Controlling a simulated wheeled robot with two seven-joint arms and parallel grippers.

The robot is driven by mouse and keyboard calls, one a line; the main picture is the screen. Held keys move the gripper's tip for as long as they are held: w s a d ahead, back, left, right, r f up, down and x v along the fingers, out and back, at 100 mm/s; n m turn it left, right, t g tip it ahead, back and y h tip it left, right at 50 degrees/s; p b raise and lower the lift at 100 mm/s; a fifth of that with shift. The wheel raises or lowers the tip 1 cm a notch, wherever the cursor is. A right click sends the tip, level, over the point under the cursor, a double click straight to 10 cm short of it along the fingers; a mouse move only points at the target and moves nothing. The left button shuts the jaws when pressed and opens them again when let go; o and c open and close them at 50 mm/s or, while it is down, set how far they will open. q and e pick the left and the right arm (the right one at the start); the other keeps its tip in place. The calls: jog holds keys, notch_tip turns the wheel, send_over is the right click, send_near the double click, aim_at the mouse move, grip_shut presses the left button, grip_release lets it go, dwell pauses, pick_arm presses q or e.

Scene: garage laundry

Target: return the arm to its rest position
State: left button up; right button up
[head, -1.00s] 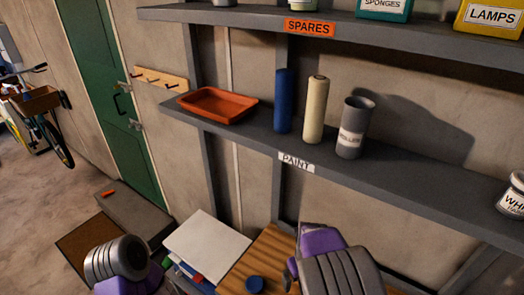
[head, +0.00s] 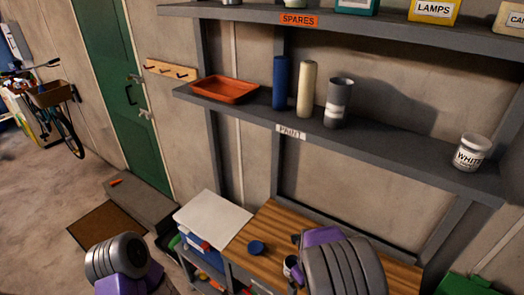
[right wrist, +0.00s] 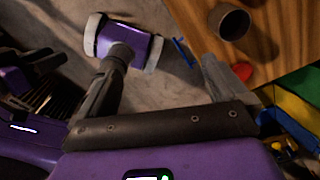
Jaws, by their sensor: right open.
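My right gripper (right wrist: 160,80) shows in the right wrist view with its two fingers wide apart and nothing between them. It is beside the wooden bench top (right wrist: 277,35), over the concrete floor. In the head view my right arm (head: 340,270) is bent low at the bottom centre, with grey ribbed and purple parts; it hides part of the bench, and its fingers cannot be made out. My left arm (head: 115,257) shows only its grey ribbed and purple links at the bottom left. The left gripper is not seen.
A cup (right wrist: 229,21) stands on the bench near the right gripper. A dark blue round item (head: 256,248) lies on the bench (head: 268,226). The paint shelf (head: 400,157) above holds an orange tray (head: 225,89), several upright cylinders and a white pot (head: 472,153).

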jog(key=s+d+f+n+g+y, duration=0.1)
jog(key=s+f+n, duration=0.3)
jog(key=f+n, duration=0.3)
jog(key=s+d+f+n, duration=0.1)
jog(key=s+f+n, duration=0.3)
jog(key=f+n, duration=0.4)
jog(key=s+a+f+n+t+y, duration=0.1)
jog(key=s+a+f+n+y, duration=0.15)
jog(key=s+a+n, duration=0.65)
pick_arm(q)
notch_tip(320, 180, down, 20)
jog(key=w+b, duration=0.1)
jog(key=b, duration=1.8)
jog(key=shift+r, duration=0.25)
pick_arm(e)
jog(key=w+d+f+n, duration=0.1)
jog(key=f, duration=0.8)
jog(key=w+d+f+n, duration=0.2)
jog(key=f, duration=0.8)
jog(key=shift+w+d+t+y, duration=0.25)
jog(key=shift+d+t+y, duration=0.05)
jog(key=shift+y, duration=0.15)
